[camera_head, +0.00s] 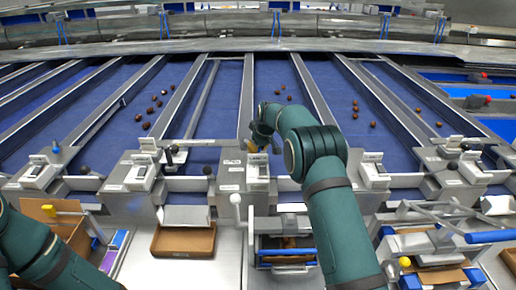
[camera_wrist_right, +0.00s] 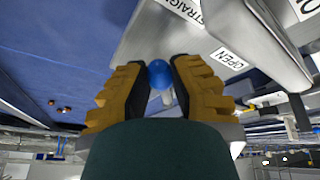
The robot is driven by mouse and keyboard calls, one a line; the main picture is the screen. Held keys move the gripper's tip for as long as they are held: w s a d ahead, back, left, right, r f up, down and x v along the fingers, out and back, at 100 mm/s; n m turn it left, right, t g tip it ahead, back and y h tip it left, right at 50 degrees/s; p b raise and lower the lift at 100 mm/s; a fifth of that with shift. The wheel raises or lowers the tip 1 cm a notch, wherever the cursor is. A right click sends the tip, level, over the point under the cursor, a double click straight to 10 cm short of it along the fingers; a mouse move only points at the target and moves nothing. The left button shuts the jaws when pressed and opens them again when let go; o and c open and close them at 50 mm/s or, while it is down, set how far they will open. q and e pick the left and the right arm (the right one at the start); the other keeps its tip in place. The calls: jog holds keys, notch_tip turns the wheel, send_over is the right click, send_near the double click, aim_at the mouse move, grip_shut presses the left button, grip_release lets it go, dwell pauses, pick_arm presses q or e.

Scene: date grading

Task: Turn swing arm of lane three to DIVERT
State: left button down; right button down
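My right gripper (camera_wrist_right: 160,75) has its two yellow fingers on either side of a blue ball knob (camera_wrist_right: 159,72) on a pale stem, and the knob fills the gap between the dark pads. Beside it in the right wrist view is a metal housing (camera_wrist_right: 245,45) with labels, among them STRAIGHT and OPEN. In the head view my right gripper (camera_head: 260,138) is at the far side of the middle control box (camera_head: 243,172), above the blue lanes; the knob is hidden there. A long swing bar (camera_head: 203,100) lies in the lane left of it. My left gripper is out of view.
Similar control boxes (camera_head: 133,172) stand along the front rail, with dark-knobbed levers beside some. Dates (camera_head: 152,110) lie scattered on the blue lanes. A cardboard tray (camera_head: 183,241) and other bins sit below the rail. A white-knobbed lever (camera_head: 236,199) stands near my right arm.

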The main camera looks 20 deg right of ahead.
jog(key=shift+a+f, duration=0.1)
jog(key=a+m, duration=0.1)
jog(key=m, duration=0.1)
jog(key=a+m+h, duration=0.1)
jog(key=a, duration=0.1)
jog(key=shift+s+m+h, duration=0.3)
jog(key=shift+s+m, duration=0.1)
jog(key=shift+w+a+m+h+p, duration=0.15)
jog(key=shift+a+m+h, duration=0.25)
jog(key=shift+a+m, duration=0.5)
jog(key=shift+w+a+m+h+p, duration=0.1)
jog(key=shift+a+m+h+p, duration=0.25)
jog(key=shift+m, duration=0.95)
jog(key=shift+a, duration=0.2)
jog(key=c, duration=0.8)
grip_release()
jog(key=v, duration=1.2)
jog(key=shift+w, duration=0.25)
